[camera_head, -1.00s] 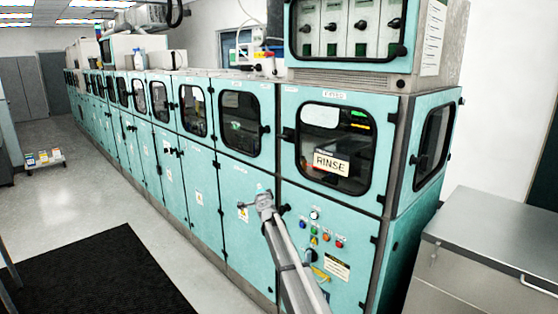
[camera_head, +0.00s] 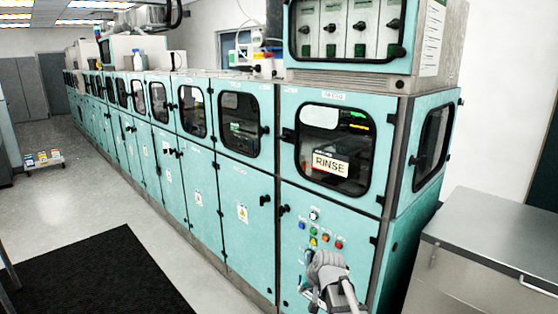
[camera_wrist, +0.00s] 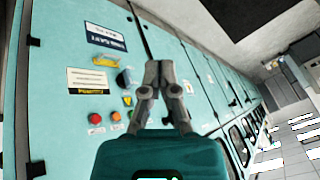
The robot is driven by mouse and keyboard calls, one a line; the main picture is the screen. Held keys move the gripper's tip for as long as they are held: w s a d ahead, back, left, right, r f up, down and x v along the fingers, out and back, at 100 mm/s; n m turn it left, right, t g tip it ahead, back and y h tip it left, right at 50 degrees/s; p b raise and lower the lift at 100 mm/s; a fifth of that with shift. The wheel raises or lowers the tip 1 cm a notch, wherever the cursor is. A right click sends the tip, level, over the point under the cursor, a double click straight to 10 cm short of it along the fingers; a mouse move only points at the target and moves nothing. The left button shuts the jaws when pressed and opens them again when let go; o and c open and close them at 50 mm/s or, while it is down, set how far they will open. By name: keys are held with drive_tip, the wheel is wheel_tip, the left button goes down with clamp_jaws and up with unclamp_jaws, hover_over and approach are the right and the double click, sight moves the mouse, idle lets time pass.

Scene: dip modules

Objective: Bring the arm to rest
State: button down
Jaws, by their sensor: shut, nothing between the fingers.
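My arm shows at the bottom right of the head view, drawn in low in front of the control panel of the teal machine (camera_head: 235,195). My gripper (camera_wrist: 157,75) shows clearly in the wrist view, with its two fingers together and nothing between them. In that view it lies over the teal panels, beside the coloured buttons, and the picture is turned sideways. In the head view the fingertips are hard to make out. I cannot tell the exact gap between the gripper and the panel.
The machine has a RINSE sign (camera_head: 330,164) in its near window and buttons (camera_head: 320,238) below. A metal cabinet (camera_head: 490,235) stands at the right. A black mat (camera_head: 100,275) lies on the floor at the left. A low cart (camera_head: 43,160) stands farther back on open floor.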

drive_tip(key=s+d+f+g+h, duration=0.1)
drive_tip(key=s+d, duration=0.3)
drive_tip(key=s, duration=0.4)
drive_tip(key=s+d+f+g+h, duration=0.1)
drive_tip(key=s+d+g+h, duration=0.1)
drive_tip(key=s+d, duration=0.3)
drive_tip(key=s+g, duration=0.1)
drive_tip(key=s, duration=0.2)
drive_tip(key=shift+s+d+f+g+h, duration=0.15)
drive_tip(key=shift+s+d+g+h, duration=0.05)
drive_tip(key=shift+s+g+h, duration=0.1)
